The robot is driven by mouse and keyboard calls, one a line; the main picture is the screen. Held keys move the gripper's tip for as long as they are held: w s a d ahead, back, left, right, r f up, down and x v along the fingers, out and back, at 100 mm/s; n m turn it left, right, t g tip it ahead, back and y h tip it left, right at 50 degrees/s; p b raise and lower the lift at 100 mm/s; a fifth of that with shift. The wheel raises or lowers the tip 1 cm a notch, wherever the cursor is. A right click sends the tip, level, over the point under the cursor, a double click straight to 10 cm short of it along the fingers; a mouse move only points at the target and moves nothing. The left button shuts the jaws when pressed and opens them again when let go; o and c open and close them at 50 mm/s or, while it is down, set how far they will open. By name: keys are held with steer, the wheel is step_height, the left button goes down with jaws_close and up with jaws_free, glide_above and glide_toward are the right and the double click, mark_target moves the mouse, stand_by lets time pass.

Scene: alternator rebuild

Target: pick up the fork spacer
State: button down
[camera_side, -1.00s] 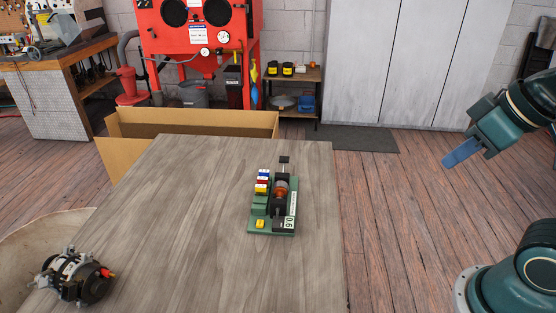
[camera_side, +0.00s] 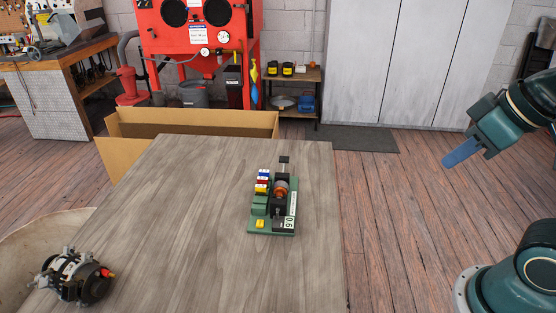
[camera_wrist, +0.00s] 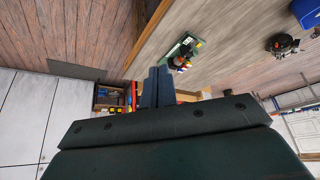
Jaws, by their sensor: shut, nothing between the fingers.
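My gripper (camera_side: 461,153) is shut and empty, held in the air to the right of the table in the side view. Its blue fingers lie together, and they also show in the wrist view (camera_wrist: 158,88). A green fixture (camera_side: 257,226) stands on the right half of the table, well apart from my gripper. It carries a black and orange part (camera_side: 281,188), blue, red and white blocks, and a yellow block. It also shows in the wrist view (camera_wrist: 184,46), small and beyond the fingers. I cannot tell which piece is the fork spacer.
An alternator (camera_side: 75,276) lies at the table's lower left; it also shows in the wrist view (camera_wrist: 283,45). An open cardboard box (camera_side: 190,124) stands behind the table (camera_side: 170,215). A blue bin (camera_wrist: 307,12) shows in the wrist view. Most of the tabletop is clear.

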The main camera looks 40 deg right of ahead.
steer(key=c, duration=1.7)
jaws_free()
steer(key=shift+w, duration=0.1)
steer(key=w+a+n+g+y, duration=0.1)
steer(key=w+a+n, duration=0.15)
steer(key=w, duration=0.75)
steer(key=w+a+n, duration=0.1)
steer(key=w+n, duration=0.2)
steer(key=w, duration=0.7)
steer(key=w+f+n, duration=0.1)
steer(key=w+f, duration=0.3)
steer(key=w, duration=0.1)
steer(key=w+a+f+n+g+y, duration=0.1)
steer(key=w+f, duration=0.4)
steer(key=w+a+f+n+y, duration=0.1)
steer(key=w+f, duration=0.4)
steer(key=w, duration=0.1)
steer(key=shift+a+n, duration=0.15)
steer(key=shift+n, duration=0.1)
